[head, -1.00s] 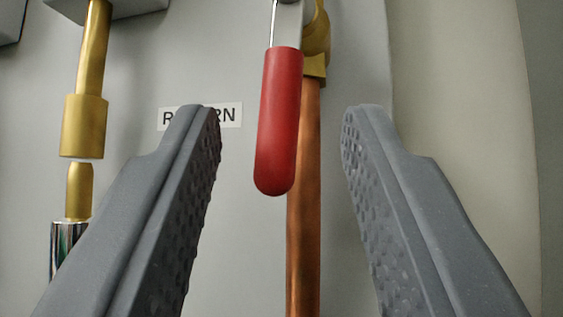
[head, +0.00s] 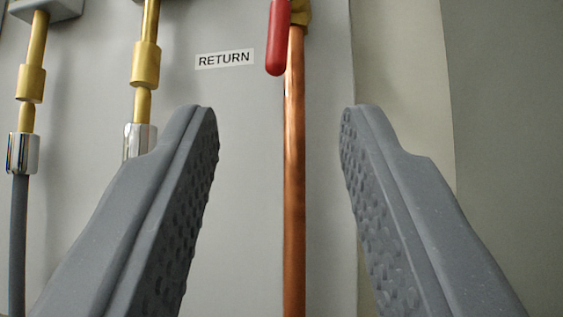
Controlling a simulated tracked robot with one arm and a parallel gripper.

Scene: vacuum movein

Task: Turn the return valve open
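The return valve's red handle (head: 278,40) hangs down at the top of the head view, cut off by the upper edge. It lies almost parallel to the copper pipe (head: 294,180), just left of its upper end. Part of the brass valve body (head: 300,13) shows beside the handle. A white label reading "RETURN" (head: 225,59) is on the panel to the left of the handle. My gripper (head: 279,112) is open and empty. Its fingertips appear below the handle, one on each side of the pipe, with clear space between; neither finger touches the handle.
Two brass fittings (head: 145,64) (head: 31,82) hang at the left, with chrome collars (head: 23,153) and a grey hose (head: 17,240) below. The grey panel (head: 240,220) ends right of the pipe. A plain wall (head: 410,90) is beyond, with free room.

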